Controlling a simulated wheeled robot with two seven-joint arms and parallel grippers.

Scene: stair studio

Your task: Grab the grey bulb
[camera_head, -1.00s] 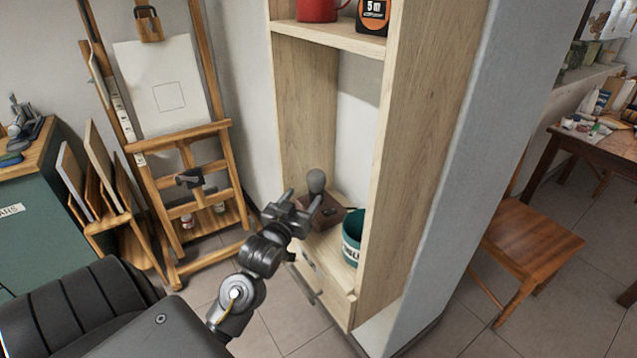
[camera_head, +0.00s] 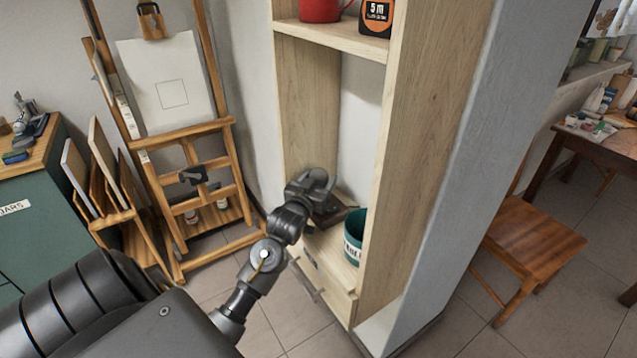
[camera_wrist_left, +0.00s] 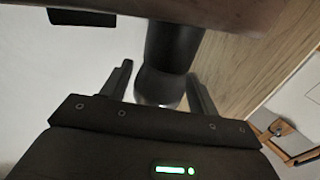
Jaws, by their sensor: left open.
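The grey bulb shows in the left wrist view (camera_wrist_left: 160,86) as a dark neck with a paler rounded end. It joins a brown wooden block (camera_wrist_left: 220,12) at the top of that view. My left gripper (camera_wrist_left: 158,72) is open, with one finger on each side of the bulb's rounded end. I cannot tell whether either finger touches it. In the head view my left gripper (camera_head: 322,184) is inside the lower shelf bay, over the brown block (camera_head: 338,216), and hides the bulb. My right gripper is not in view.
A teal pot (camera_head: 354,238) stands just right of the block. The shelf's side panel (camera_head: 425,150) rises to the right, and a board with a red mug (camera_head: 320,8) and orange tape measure (camera_head: 376,14) is above. An easel (camera_head: 190,150) stands left.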

